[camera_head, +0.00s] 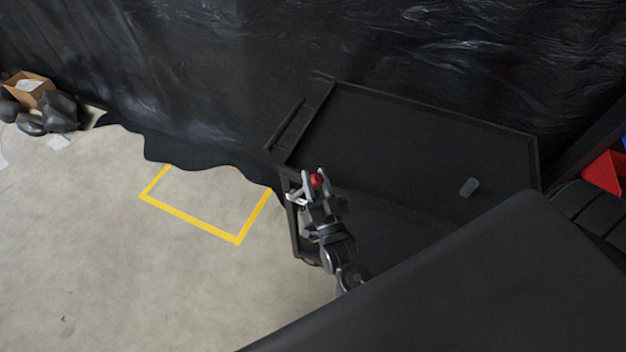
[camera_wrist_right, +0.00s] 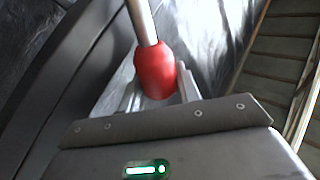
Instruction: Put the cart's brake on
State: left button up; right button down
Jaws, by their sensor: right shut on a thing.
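The black cart (camera_head: 400,125) stands against the dark plastic sheeting, with a rimmed top and a handle bar at its left end. A red knob (camera_head: 317,180) on a metal lever is at the cart's near left corner. My right gripper (camera_head: 312,182) is shut on the red knob. In the right wrist view the red knob (camera_wrist_right: 155,70) sits between the fingers, and its pale metal rod (camera_wrist_right: 141,22) runs up out of the picture. The lower end of the lever is hidden. My left gripper is not in view.
A small grey object (camera_head: 469,187) lies on the cart's top. A yellow floor outline (camera_head: 190,217) is left of the cart, on bare floor. A cardboard box (camera_head: 28,88) and dark bags (camera_head: 58,112) lie far left. A red object (camera_head: 604,172) is at the right edge.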

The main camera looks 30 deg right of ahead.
jog(key=c, duration=1)
grip_release()
jog(key=b+v, duration=0.3)
jog(key=v, duration=0.7)
jog(key=shift+s+a, duration=0.1)
jog(key=shift+s, duration=0.3)
jog(key=shift+c, duration=0.2)
